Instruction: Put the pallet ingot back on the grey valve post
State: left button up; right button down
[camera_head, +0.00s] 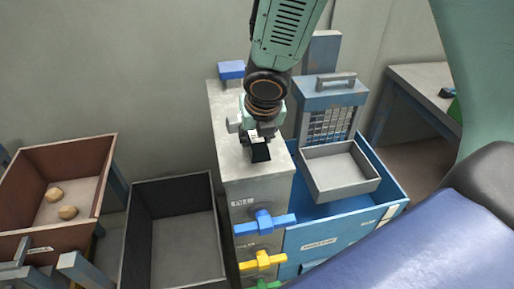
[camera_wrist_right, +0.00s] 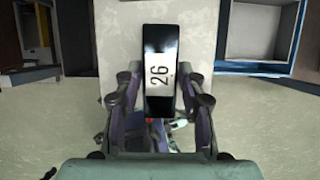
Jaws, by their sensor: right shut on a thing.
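The post's pale top (camera_wrist_right: 116,45) shows behind the ingot in the wrist view. I cannot tell whether the ingot touches the post. My left gripper is not in view.
A blue valve handle (camera_head: 264,223) and a yellow one (camera_head: 262,261) stick out from the post's front. A blue bin (camera_head: 390,190) with a grey tray (camera_head: 340,186) stands right. A dark bin (camera_head: 133,230) and a brown bin (camera_head: 104,160) with two lumps stand left.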

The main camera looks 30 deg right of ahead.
aim_at(258, 141)
jog(key=b+x, duration=0.1)
jog(key=x, duration=0.1)
jog(key=shift+s+a+f+b, duration=0.1)
jog(key=shift+a+f+b, duration=0.05)
jog(key=shift+f+b, duration=0.25)
jog(key=shift+f, duration=0.2)
jog(key=shift+s+r, duration=0.15)
jog(key=shift+s, duration=0.05)
jog(key=shift+w, duration=0.1)
jog(key=c, duration=1)
grip_release()
jog(key=shift+o, duration=1)
